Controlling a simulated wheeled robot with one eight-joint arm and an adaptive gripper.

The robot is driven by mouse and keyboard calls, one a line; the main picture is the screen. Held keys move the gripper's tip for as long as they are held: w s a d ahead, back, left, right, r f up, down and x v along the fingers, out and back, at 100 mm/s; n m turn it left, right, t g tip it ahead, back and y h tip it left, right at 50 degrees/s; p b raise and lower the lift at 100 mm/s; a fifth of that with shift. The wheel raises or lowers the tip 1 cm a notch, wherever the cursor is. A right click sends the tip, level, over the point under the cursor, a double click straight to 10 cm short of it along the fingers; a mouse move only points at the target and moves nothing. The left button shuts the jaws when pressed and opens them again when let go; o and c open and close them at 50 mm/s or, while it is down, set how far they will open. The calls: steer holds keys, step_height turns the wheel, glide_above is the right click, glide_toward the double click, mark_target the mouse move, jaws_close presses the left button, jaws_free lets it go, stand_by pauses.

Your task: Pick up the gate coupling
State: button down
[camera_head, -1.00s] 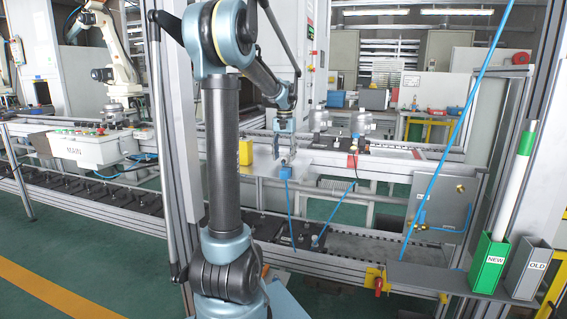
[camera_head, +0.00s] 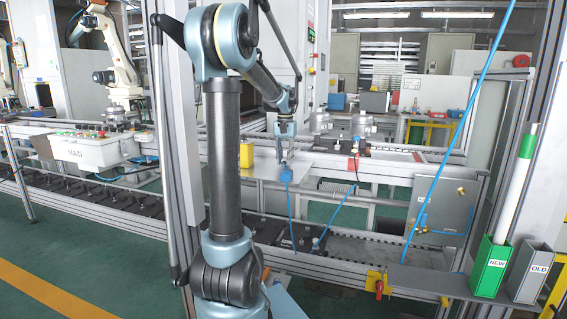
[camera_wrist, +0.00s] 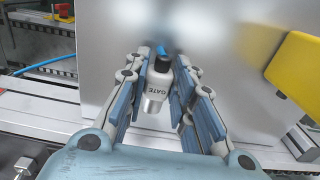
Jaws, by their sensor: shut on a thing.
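The gate coupling (camera_wrist: 156,90) is a light grey cylinder with a dark collar and the word GATE on its side. In the wrist view it sits between the two blue-padded fingers of my gripper (camera_wrist: 160,78), which is shut on it. A bit of blue shows at its far end. In the head view my gripper (camera_head: 283,158) points down beside the grey plate on the line. A blue piece (camera_head: 286,173) with a blue hose hanging from it shows right under the fingertips. The coupling's grey body is too small to make out there.
A yellow block (camera_head: 246,155) stands left of my gripper and shows close on the right in the wrist view (camera_wrist: 300,68). A grey plate (camera_wrist: 205,75) is directly behind the fingers. Metal cylinders (camera_head: 362,124) stand farther back. Green NEW (camera_head: 489,265) and grey OLD (camera_head: 531,272) bins are at right.

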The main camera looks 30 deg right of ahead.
mark_target(285, 159)
step_height(285, 159, up, 10)
steer(key=shift+f, duration=0.25)
steer(key=c, duration=1.9)
jaws_free()
steer(key=shift+c, duration=0.2)
jaws_close()
